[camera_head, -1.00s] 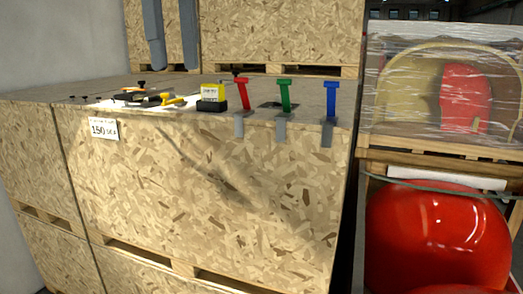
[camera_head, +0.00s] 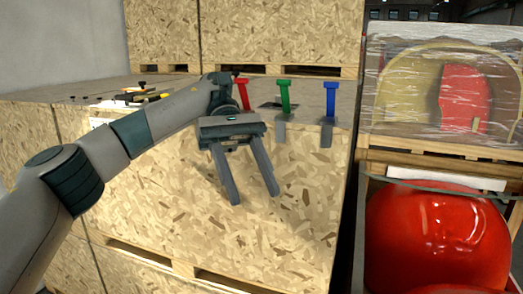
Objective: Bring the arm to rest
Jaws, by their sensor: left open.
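My left arm comes in from the left, and its gripper (camera_head: 254,200) hangs in front of the wooden crate's (camera_head: 300,225) front face. Its two fingers point down and are spread apart, with nothing between them. The gripper's body and wrist cover part of the crate's top edge and the lower part of the red clamp-like tool (camera_head: 242,84). My right gripper is not in view.
Green (camera_head: 285,97) and blue (camera_head: 330,100) tools stand at the crate's top edge, right of my wrist. Small tools (camera_head: 135,96) lie on the top at left. A wrapped pallet (camera_head: 415,100) stands at right, above a large red nosecone (camera_head: 437,235).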

